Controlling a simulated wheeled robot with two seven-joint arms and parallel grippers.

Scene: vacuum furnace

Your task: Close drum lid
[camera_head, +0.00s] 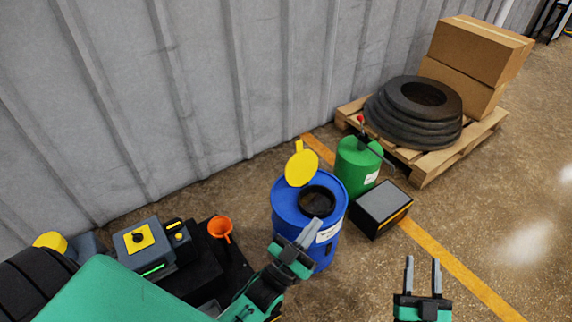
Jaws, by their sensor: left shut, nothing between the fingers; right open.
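A blue drum (287,214) stands upright on the floor near the middle of the view. Its round dark opening (318,201) is uncovered. The yellow lid (302,168) stands raised at the back left of the opening. My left gripper (312,231) is shut and empty, at the drum's front right, in front of its upper side in the view; I cannot tell whether it touches the drum. My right gripper (422,275) is open and empty, over the floor at the lower right, apart from the drum.
A green canister (358,168) and a dark box (381,207) stand right of the drum. An orange funnel (220,228) and a grey device (152,250) are at left. A pallet (447,160) holds tires and cartons.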

